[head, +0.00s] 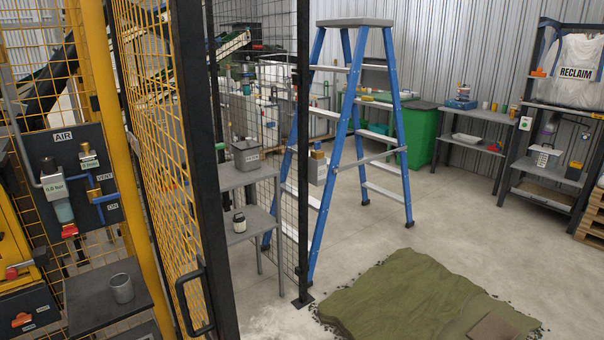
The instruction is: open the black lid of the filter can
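A small whitish can with a black top (239,223) stands upright on the lower shelf of a grey stand (258,222), left of the blue ladder. It looks like the filter can, and its black lid (239,216) appears to be on. The can is small in the picture, so the lid's fastening cannot be made out. Neither of my grippers is in view.
A yellow mesh gate (160,150) with a dark frame and handle stands close at left. A grey cup (122,288) sits on a dark ledge. Concrete floor lies open at right.

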